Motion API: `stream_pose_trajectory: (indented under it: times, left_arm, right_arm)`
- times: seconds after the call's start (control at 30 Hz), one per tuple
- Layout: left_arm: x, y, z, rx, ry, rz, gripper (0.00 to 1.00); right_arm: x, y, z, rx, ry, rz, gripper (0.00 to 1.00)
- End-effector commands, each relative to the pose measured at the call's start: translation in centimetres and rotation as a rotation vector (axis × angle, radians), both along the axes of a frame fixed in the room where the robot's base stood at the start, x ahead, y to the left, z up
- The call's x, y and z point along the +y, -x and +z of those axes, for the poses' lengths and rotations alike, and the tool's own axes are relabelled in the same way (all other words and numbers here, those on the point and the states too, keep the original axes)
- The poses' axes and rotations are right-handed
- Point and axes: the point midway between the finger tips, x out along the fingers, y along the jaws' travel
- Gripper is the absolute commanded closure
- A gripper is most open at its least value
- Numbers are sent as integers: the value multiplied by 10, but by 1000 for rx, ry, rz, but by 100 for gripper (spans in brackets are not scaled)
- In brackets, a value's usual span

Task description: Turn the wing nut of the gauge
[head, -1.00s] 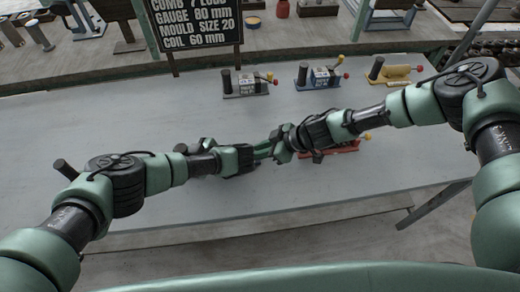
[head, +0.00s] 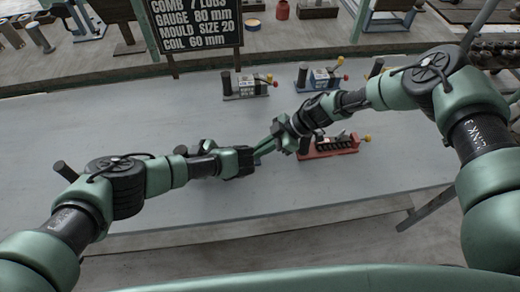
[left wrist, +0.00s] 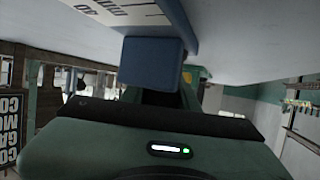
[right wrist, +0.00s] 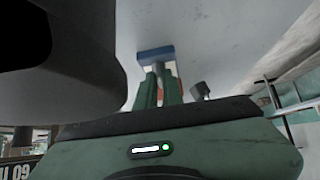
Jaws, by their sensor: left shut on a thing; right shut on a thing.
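The gauge (left wrist: 152,62) shows in the left wrist view as a blue block beside a pale plate with a printed scale. My left gripper (head: 258,154) is shut on it above the table. The wing nut between those tips is too hidden to make out.
A red fixture (head: 330,150) stands just right of the grippers. A black sign (head: 195,22) reads gauge 80 mm. The grey table (head: 120,110) is clear at left.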

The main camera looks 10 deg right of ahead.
Motion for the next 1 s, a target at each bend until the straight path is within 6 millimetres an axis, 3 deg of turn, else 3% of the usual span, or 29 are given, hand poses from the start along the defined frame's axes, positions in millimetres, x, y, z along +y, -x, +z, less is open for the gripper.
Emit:
stream_pose_trajectory:
  times: [0.17,0.27,0.3,0.67,1.0]
  left_arm:
    - [1,0,0,0,-3,1,100]
    - [1,0,0,0,-3,1,100]
    - [1,0,0,0,-3,1,100]
    - [1,0,0,0,-3,1,100]
    - [1,0,0,0,-3,1,100]
  right_arm:
    - [0,0,0,0,0,0,100]
    - [0,0,0,0,0,0,73]
    - [0,0,0,1,0,-1,70]
    - [-3,0,3,-1,0,-2,70]
    - [-48,-1,48,-3,-1,-4,70]
